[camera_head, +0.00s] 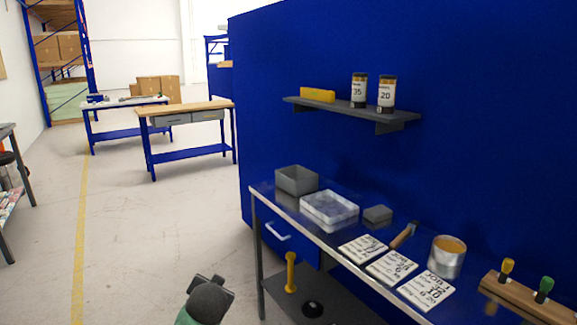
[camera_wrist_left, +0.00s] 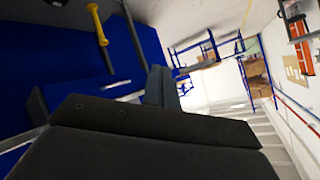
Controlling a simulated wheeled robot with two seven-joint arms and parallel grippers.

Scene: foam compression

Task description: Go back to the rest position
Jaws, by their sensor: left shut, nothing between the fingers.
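My left gripper (camera_head: 210,281) shows at the bottom of the head view, dark, in front of and to the left of the workbench. It is apart from the bench and holds nothing. In the left wrist view its dark fingers (camera_wrist_left: 160,90) are shut, with no object between them. The view there is turned on its side. My right gripper is in neither view.
The metal workbench (camera_head: 268,196) stands at right against a blue wall, holding a grey bin (camera_head: 296,180), a clear tray (camera_head: 329,208), cards and a tin (camera_head: 447,258). A yellow post-like object (camera_head: 291,272) stands below.

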